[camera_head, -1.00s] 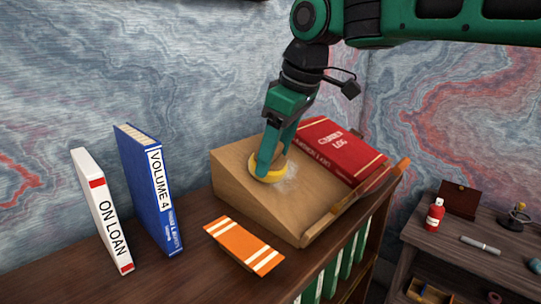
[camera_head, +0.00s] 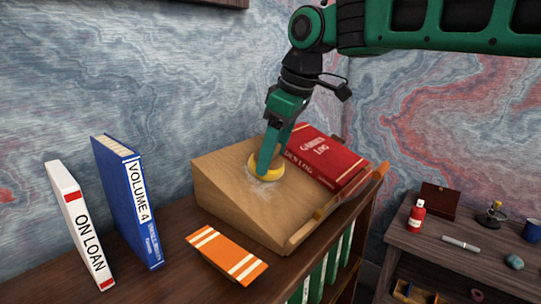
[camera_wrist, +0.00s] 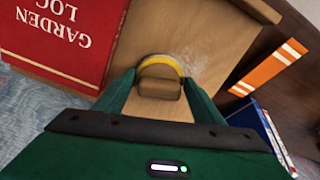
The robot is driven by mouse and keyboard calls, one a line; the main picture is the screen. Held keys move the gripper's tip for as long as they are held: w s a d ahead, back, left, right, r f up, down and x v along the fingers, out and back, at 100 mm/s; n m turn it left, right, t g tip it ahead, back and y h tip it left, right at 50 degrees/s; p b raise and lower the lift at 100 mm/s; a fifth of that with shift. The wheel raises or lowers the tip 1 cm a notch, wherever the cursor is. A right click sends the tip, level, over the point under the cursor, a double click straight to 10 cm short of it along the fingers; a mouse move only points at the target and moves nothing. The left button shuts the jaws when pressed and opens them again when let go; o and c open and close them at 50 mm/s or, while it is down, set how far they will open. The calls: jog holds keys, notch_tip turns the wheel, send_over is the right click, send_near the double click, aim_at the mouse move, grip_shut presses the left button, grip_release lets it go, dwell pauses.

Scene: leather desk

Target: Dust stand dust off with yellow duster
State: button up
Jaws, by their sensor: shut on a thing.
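The slanted wooden stand (camera_head: 225,195) sits on the shelf top in the head view; its bare slope also shows in the wrist view (camera_wrist: 170,30). A pale patch of dust (camera_head: 262,192) lies on the slope, just below and beside the duster. The yellow duster (camera_head: 254,167) is a round pad with a brown grip (camera_wrist: 158,86), seen from above in the wrist view. My gripper (camera_head: 266,166) is shut on the duster and holds it at the slope's upper part. Whether the pad presses on the wood is hard to tell. The fingers hide part of the duster.
A red Garden Log book (camera_head: 322,158) lies on the stand's right part, close to my gripper. An orange striped piece (camera_head: 227,255) lies before the stand. A blue volume (camera_head: 128,205) and a white On Loan book (camera_head: 80,228) stand left. A side desk (camera_head: 430,258) is at right.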

jog(key=shift+w+d+f, duration=0.15)
jog(key=shift+w+d, duration=1.15)
jog(key=shift+s+d+f, duration=0.25)
jog(key=shift+s+d, duration=0.2)
jog(key=shift+s+d+f, duration=0.2)
jog(key=shift+s+d, duration=0.25)
jog(key=shift+s+a+r, duration=0.15)
jog(key=shift+s+a, duration=1.25)
jog(key=shift+a, duration=0.05)
jog(key=shift+s+a, duration=2.6)
jog(key=shift+a, duration=0.05)
jog(key=shift+w+d, duration=2.75)
jog(key=shift+w, duration=0.05)
jog(key=shift+w+d, duration=1.25)
jog(key=shift+d, duration=0.05)
